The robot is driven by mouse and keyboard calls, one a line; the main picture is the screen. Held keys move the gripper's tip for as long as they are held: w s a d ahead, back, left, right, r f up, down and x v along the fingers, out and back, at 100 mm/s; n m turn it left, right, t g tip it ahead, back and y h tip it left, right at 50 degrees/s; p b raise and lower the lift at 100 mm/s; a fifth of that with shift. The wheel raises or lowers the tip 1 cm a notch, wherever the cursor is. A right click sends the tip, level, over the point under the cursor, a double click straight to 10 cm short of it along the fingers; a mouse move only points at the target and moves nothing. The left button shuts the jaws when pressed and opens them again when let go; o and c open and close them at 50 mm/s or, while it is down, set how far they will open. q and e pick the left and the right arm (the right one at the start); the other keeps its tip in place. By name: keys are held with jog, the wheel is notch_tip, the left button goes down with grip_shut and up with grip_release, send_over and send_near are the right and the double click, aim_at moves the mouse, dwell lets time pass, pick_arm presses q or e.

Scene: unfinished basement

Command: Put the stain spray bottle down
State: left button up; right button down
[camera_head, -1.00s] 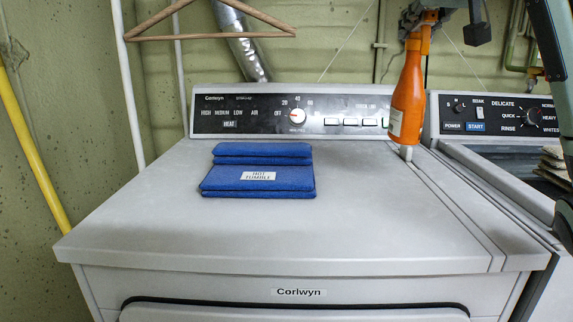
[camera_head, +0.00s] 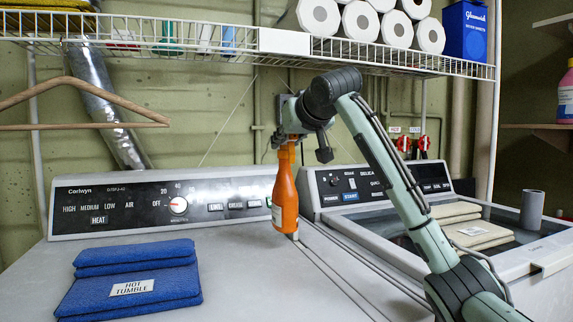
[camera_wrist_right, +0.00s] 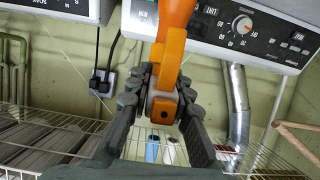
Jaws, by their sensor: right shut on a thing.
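The stain spray bottle (camera_head: 285,198) is orange with a pale label on its left side. It hangs upright, spray head up, at the right rear of the white dryer top (camera_head: 235,270), near the seam beside the washer. I cannot tell whether its base touches the dryer. My right gripper (camera_head: 288,142) is above it, shut on its orange spray head. In the right wrist view the two dark fingers (camera_wrist_right: 164,98) close around the spray head, and part of the bottle body (camera_wrist_right: 175,15) shows at the top edge. My left gripper is not in view.
Folded blue cloths (camera_head: 130,280) lie on the dryer's left. The washer (camera_head: 350,232) at right carries folded beige cloths (camera_head: 470,235) and a grey cylinder (camera_head: 531,210). A wire shelf (camera_head: 390,62) with white rolls hangs above. The middle of the dryer top is clear.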

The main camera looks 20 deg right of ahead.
aim_at(288, 165)
jog(key=shift+w+d+f, duration=0.4)
jog(key=shift+w, duration=0.25)
jog(key=shift+w+d+f, duration=0.35)
jog(key=shift+w+d, duration=0.05)
jog(key=shift+w, duration=0.2)
notch_tip(288, 165, down, 4)
jog(key=shift+r, duration=0.2)
jog(key=shift+f, duration=0.25)
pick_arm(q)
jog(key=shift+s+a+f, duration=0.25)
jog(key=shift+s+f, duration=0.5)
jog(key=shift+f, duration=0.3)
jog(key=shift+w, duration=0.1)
pick_arm(e)
jog(key=c, duration=1.4)
grip_release()
jog(key=shift+f, duration=0.1)
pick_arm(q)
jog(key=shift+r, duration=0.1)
pick_arm(e)
jog(key=shift+o, duration=0.2)
